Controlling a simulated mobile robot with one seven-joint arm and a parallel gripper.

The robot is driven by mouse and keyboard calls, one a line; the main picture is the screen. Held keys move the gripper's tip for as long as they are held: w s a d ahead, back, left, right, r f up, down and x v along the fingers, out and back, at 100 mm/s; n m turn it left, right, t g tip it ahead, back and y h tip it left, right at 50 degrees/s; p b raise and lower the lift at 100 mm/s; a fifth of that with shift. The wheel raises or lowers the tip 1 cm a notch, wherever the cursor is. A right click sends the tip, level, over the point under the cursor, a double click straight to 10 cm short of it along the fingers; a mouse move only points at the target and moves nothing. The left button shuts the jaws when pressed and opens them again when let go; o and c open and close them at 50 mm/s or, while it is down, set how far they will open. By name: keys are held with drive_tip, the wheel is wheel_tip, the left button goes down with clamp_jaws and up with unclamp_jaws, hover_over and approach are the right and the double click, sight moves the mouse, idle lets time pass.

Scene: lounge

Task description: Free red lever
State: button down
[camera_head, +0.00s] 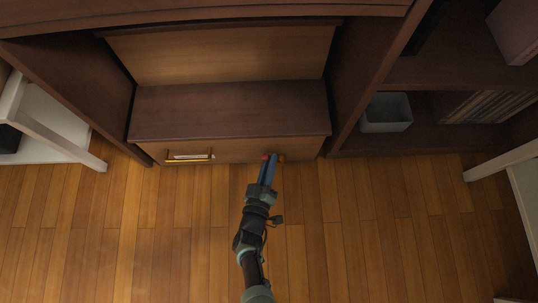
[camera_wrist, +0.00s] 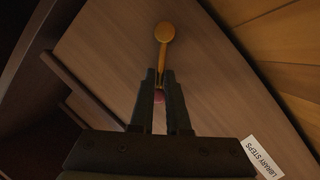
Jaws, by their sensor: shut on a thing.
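The red lever shows in the wrist view as a brass-coloured round pivot (camera_wrist: 164,32) with a narrow arm and a red end (camera_wrist: 159,97) between my fingers. It is mounted on the brown wooden front panel (camera_wrist: 110,60). In the head view only a small red spot of the lever (camera_head: 265,157) shows at the right part of the low drawer-like front (camera_head: 235,150). My gripper (camera_wrist: 160,73) is shut on the lever, its fingers on either side of the arm. My gripper also shows in the head view (camera_head: 268,164), where it hides part of the lever.
A white label reading "LIBRARY STEPS" (camera_wrist: 263,157) is on the panel. A brass handle or label frame (camera_head: 190,157) is left on the same front. A grey bin (camera_head: 386,112) sits on the right shelf. White furniture stands at both sides; the wooden floor (camera_head: 350,230) is clear.

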drive_tip(key=c, duration=0.9)
unclamp_jaws()
drive_tip(key=p+v, duration=0.4)
drive_tip(key=v, duration=0.9)
